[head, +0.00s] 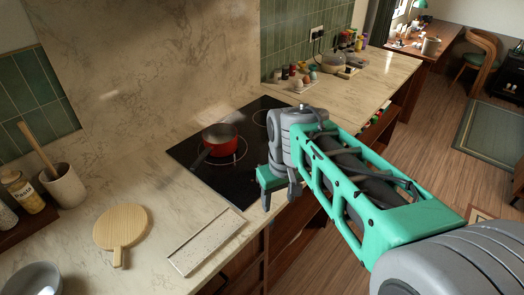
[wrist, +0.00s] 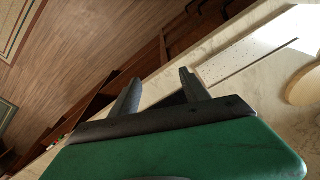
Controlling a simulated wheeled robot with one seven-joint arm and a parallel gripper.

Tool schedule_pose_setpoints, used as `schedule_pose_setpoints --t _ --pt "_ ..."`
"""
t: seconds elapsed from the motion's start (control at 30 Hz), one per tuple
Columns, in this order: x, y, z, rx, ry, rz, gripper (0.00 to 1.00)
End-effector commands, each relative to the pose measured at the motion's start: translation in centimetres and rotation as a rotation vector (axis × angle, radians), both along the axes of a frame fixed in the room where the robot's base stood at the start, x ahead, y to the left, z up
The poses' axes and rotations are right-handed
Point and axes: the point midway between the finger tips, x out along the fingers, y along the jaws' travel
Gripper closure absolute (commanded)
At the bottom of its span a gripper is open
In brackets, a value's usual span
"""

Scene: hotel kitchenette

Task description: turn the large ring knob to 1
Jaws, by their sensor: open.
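The large ring knob cannot be made out in either view; the front face of the counter under the cooktop is turned away or hidden behind my arm. The black cooktop (head: 228,190) is set in the marble counter, with pale ring marks on its top. A red pot (head: 220,137) with a dark handle stands on one of the rings. My gripper (head: 279,202) is at the cooktop's front right edge, fingers pointing down, open and empty. In the wrist view my gripper (wrist: 159,77) shows its two dark fingers apart with nothing between them.
A pale rectangular board (head: 207,242) and a round wooden board (head: 121,228) lie on the counter at left. A utensil crock (head: 64,187) stands farther left. Several jars (head: 300,75) stand on the right counter. The wooden floor (head: 430,165) is open at right.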

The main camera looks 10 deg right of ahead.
Motion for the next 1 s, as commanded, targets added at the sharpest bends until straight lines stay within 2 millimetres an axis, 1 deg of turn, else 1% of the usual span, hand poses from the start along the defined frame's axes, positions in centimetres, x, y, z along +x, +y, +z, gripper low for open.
schedule_pose_setpoints --t 0.03,0.17,0.23,0.27,0.3,0.4,0.5,0.6,0.67,0.77,0.9,1.0 --pt "1.9 -0.1 0.3 -0.004 0.012 0.028 0.46" --pt "7.1 -0.2 1.2 -0.015 0.038 0.119 0.46" --pt "10.2 -0.2 1.3 -0.02 0.054 0.178 0.46" --pt "11.7 -0.2 1.2 -0.022 0.062 0.204 0.46" --pt "13.6 -0.2 1.1 -0.025 0.07 0.241 0.46" --pt "17.7 -0.3 0.2 -0.029 0.094 0.33 0.46" --pt "20.3 -0.3 -0.7 -0.031 0.109 0.392 0.46" --pt "21.4 -0.3 -1.2 -0.031 0.115 0.421 0.46" --pt "21.5 -0.3 -1.6 -0.032 0.117 0.427 0.46" --pt "21.4 -0.3 -3.1 -0.031 0.118 0.427 0.46" --pt "21.4 -0.3 -5.9 -0.031 0.118 0.425 0.46" --pt "21.4 -0.3 -7.5 -0.031 0.117 0.424 0.46"
